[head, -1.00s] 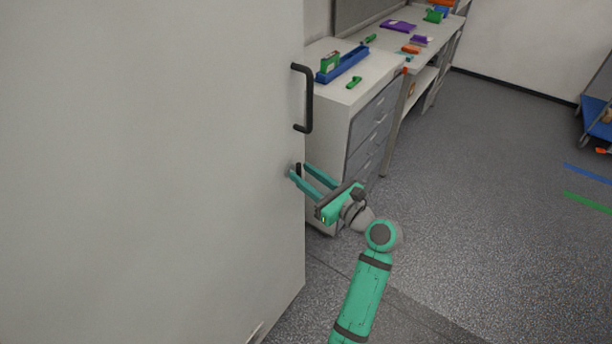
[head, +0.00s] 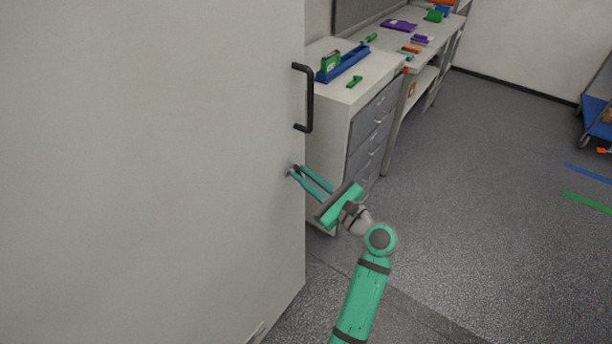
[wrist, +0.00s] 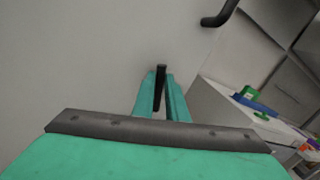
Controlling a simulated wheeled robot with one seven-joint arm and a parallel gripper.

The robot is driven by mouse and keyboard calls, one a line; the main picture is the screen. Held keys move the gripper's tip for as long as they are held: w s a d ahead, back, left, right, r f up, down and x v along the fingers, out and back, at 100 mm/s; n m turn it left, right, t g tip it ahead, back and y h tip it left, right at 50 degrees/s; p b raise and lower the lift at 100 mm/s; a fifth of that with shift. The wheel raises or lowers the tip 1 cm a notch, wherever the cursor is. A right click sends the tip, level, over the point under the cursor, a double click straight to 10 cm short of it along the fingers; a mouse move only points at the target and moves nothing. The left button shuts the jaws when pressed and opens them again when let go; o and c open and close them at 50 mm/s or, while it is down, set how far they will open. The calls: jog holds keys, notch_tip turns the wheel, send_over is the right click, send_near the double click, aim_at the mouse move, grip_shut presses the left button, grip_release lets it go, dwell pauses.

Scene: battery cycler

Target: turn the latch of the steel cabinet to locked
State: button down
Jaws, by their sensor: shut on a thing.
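The steel cabinet (head: 150,170) fills the left of the head view with its door closed. Its small dark latch (wrist: 160,78) shows between my fingertips in the wrist view, looking nearly upright there. In the head view the latch is mostly hidden by my fingers, and a grey round base shows at the fingertips. My gripper (head: 296,171) is at the door's right edge, below the black handle (head: 309,98). Its two teal fingers are shut on the latch; they also show in the wrist view (wrist: 162,90).
A white drawer unit (head: 335,165) stands just right of the cabinet, with a blue tray (head: 343,66) and green items on top. A workbench (head: 390,55) lies beyond it. The floor (head: 470,200) to the right is open. A blue cart (head: 597,100) stands at far right.

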jog(key=shift+s+a+f+n+g+y, duration=0.1)
jog(key=shift+f+n+g+y, duration=0.4)
jog(key=shift+n, duration=2.25)
jog(key=shift+s+a+f+n+g+y, duration=0.15)
jog(key=shift+n+y, duration=0.6)
jog(key=shift+n, duration=2.05)
jog(key=shift+s+d+f+n+g+y, duration=0.1)
jog(key=shift+f+n+g+y, duration=0.4)
jog(key=shift+n, duration=2.25)
jog(key=shift+t, duration=0.25)
jog(key=c, duration=1.8)
grip_release()
jog(key=shift+o, duration=0.2)
jog(key=v, duration=1)
jog(key=shift+s+d, duration=0.2)
jog(key=shift+d, duration=0.15)
jog(key=shift+f, duration=0.2)
